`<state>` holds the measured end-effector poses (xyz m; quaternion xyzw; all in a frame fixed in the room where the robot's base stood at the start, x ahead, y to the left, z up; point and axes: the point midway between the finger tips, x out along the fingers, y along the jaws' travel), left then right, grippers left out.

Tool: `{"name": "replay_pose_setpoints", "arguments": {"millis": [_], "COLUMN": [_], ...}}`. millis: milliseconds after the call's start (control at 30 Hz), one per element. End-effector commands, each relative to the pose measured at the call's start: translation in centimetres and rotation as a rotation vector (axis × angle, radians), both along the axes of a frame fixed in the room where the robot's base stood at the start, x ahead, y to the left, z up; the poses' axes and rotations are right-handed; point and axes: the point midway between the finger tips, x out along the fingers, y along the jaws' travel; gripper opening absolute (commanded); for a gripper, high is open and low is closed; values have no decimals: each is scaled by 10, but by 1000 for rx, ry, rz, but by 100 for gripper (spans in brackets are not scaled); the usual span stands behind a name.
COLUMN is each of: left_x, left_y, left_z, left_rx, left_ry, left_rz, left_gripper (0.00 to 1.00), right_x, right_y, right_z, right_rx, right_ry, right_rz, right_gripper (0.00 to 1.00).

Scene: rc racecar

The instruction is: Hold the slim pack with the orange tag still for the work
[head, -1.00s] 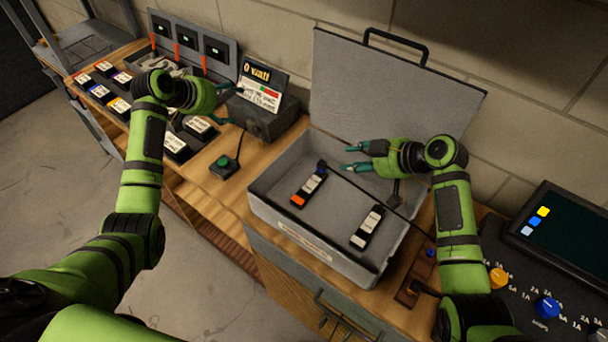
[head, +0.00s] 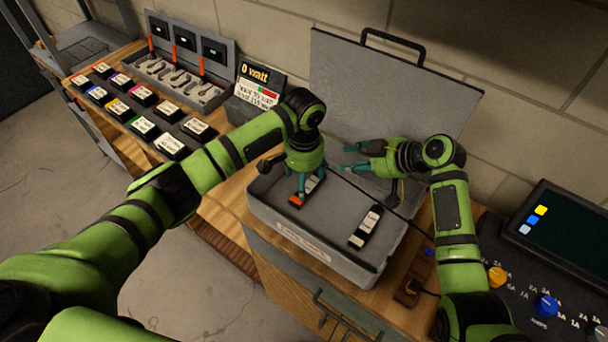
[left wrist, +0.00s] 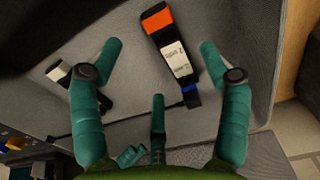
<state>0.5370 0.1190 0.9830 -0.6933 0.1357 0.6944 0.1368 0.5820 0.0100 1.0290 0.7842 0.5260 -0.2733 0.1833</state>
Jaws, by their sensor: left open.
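The slim pack with the orange tag (head: 318,183) lies in the open grey case, partly hidden by my left gripper in the head view. In the left wrist view the pack (left wrist: 174,58) shows an orange end, a white label and a blue connector. My left gripper (head: 303,197) points down over it. In the left wrist view its fingers (left wrist: 158,70) are spread open, and the pack lies between them, nearer the right one, with no clear grip on it. My right gripper (head: 348,158) is over the back of the case, its fingers apart and empty.
A second slim pack (head: 365,226) lies to the right in the case (head: 285,222). A dark cable crosses the case. A charger box, a display and rows of labelled packs (head: 143,127) stand left. A console with knobs (head: 545,305) stands right.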

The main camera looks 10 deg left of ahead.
Motion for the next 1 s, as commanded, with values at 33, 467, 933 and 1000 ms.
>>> {"name": "replay_pose_setpoints", "arguments": {"millis": [33, 467, 933, 1000], "left_x": [-1, -1, 0, 0], "left_y": [0, 0, 0, 0], "left_z": [-7, -60, -64, -64], "left_rx": [1, 0, -1, -1], "left_ry": [3, 0, -1, -1], "left_rz": [0, -1, -2, -2], "left_gripper": [76, 76, 24, 12], "right_x": [0, 0, 0, 0], "right_y": [0, 0, 0, 0], "right_z": [0, 0, 0, 0], "right_rx": [0, 0, 0, 0], "right_ry": [0, 0, 0, 0], "right_rz": [0, 0, 0, 0], "right_gripper": [39, 39, 39, 39]}}
